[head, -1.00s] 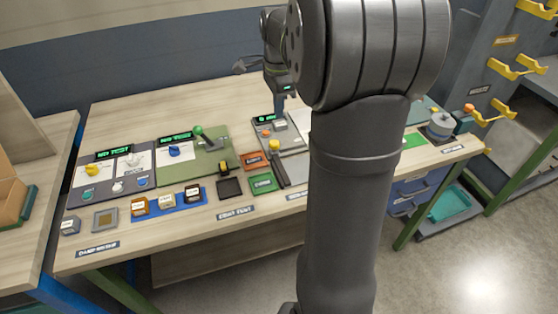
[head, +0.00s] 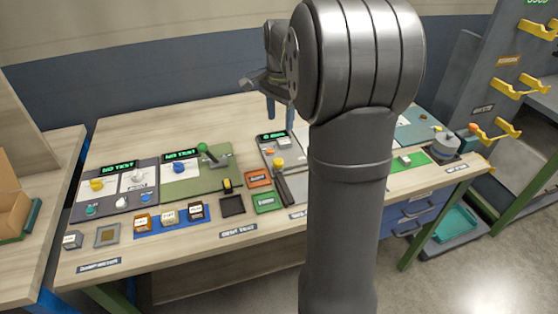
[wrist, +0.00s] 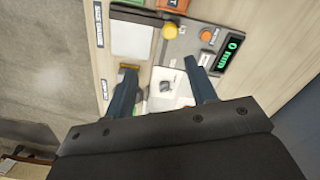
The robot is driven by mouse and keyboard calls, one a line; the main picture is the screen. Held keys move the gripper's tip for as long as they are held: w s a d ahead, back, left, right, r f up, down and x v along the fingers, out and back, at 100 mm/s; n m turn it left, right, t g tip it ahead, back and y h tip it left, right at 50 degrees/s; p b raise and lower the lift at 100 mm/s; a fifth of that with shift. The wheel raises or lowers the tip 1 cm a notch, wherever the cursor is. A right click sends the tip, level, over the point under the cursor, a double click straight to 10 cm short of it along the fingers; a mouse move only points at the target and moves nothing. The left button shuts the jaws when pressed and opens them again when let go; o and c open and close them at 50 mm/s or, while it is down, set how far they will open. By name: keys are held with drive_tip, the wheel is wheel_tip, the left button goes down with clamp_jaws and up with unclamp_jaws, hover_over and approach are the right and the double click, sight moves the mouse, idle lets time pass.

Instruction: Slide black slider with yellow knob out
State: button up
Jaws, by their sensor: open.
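The black slider (head: 283,188) with its round yellow knob (head: 278,163) runs along the front of a grey panel with a green display. In the wrist view the yellow knob (wrist: 170,32) stands at the top, beside the grey panel's orange button. My gripper (head: 280,108) hangs above and behind that panel, apart from the knob. In the wrist view my gripper (wrist: 160,70) is open, with nothing between its fingers. The knob lies beyond the fingertips, between their lines. Part of the slider is out of the wrist picture.
The display (wrist: 231,53) reads about 0 mm. A white panel with a grey knob (wrist: 166,87) lies below my fingers. Orange and green blocks (head: 264,202) sit left of the slider. My arm hides the bench's middle right.

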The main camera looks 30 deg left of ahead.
sight(278, 160)
drive_tip(key=f+n, duration=0.1)
drive_tip(key=f, duration=0.4)
drive_tip(key=w+a+f+n, duration=0.1)
drive_tip(key=f, duration=0.5)
drive_tip(key=f+n, duration=0.1)
drive_tip(key=f, duration=0.4)
drive_tip(key=shift+w+a+f+n, duration=0.25)
drive_tip(key=shift+w+f+n, duration=0.1)
drive_tip(key=shift+f+n, duration=0.05)
